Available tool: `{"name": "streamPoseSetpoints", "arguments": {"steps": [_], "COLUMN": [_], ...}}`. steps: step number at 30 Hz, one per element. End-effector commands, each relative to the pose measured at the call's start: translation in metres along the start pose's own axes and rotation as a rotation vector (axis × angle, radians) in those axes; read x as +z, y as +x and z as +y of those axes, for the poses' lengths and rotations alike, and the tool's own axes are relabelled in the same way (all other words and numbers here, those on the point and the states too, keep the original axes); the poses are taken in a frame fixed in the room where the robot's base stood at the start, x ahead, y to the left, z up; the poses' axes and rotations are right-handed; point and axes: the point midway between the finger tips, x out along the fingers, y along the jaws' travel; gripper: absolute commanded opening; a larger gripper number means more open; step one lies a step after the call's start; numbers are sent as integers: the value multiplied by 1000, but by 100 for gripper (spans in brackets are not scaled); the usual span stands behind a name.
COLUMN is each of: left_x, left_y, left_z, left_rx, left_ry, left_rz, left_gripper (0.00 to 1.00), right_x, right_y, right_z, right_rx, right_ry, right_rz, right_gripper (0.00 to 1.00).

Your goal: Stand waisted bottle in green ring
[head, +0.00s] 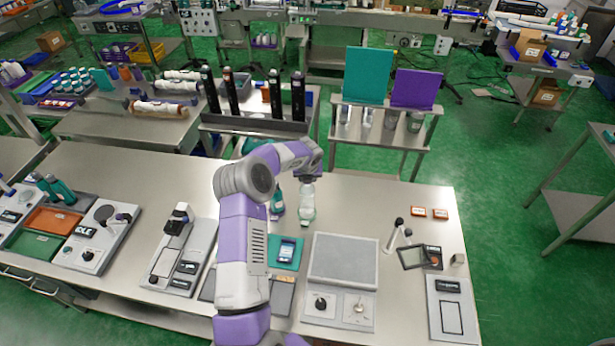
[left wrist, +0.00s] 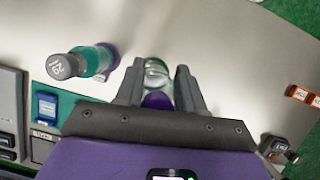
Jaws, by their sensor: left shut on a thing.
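My left gripper (head: 308,184) reaches over the main table and is shut on a clear waisted bottle (head: 307,200), which hangs or stands roughly upright below it. In the left wrist view the bottle (left wrist: 157,75) lies between the two fingers (left wrist: 157,88), with a purple part near the palm. A greenish tint shows around its lower end; I cannot tell whether this is the green ring or whether the base touches the table. A teal bottle (head: 277,203) with a grey cap (left wrist: 62,67) stands just left of it, with purple at its foot. My right gripper is not in view.
A grey flat-topped device (head: 343,262) and a teal pad (head: 286,252) lie in front of the bottles. A rack of dark bottles (head: 255,124) stands behind. A small stand (head: 412,257) and orange tags (head: 418,212) are to the right. The table between is clear.

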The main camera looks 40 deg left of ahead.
Motion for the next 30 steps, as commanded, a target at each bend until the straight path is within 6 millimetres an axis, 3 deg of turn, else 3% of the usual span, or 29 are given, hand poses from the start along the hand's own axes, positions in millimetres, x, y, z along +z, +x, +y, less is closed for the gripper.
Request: {"name": "streamPoseSetpoints", "arguments": {"steps": [21,30], "left_x": [-10,-12], "left_y": [27,29], "left_z": [-1,-1], "left_rx": [-1,-1], "left_ry": [-1,-1], "left_rz": [-2,-2], "left_gripper": [0,0], "right_x": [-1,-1], "right_y": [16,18], "right_z": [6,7], "right_rx": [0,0], "right_ry": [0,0], "right_rz": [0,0], "right_gripper": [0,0]}}
